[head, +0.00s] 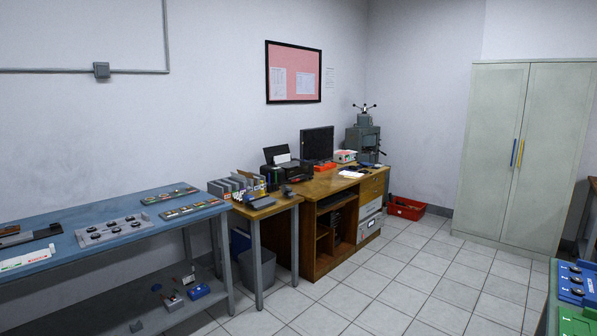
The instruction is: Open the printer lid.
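A black printer (286,168) stands on the wooden desk (340,185) against the back wall, some way off across the room. White paper (282,158) stands up at its rear. At this distance I cannot tell how its lid sits. Neither of my grippers is in the head view.
A blue workbench (75,262) with trays and parts runs along the left. A small wooden table (262,209) and a grey bin (258,268) stand before the desk. A red crate (406,208) lies near the cabinet (522,150). The tiled floor (410,280) is clear in the middle.

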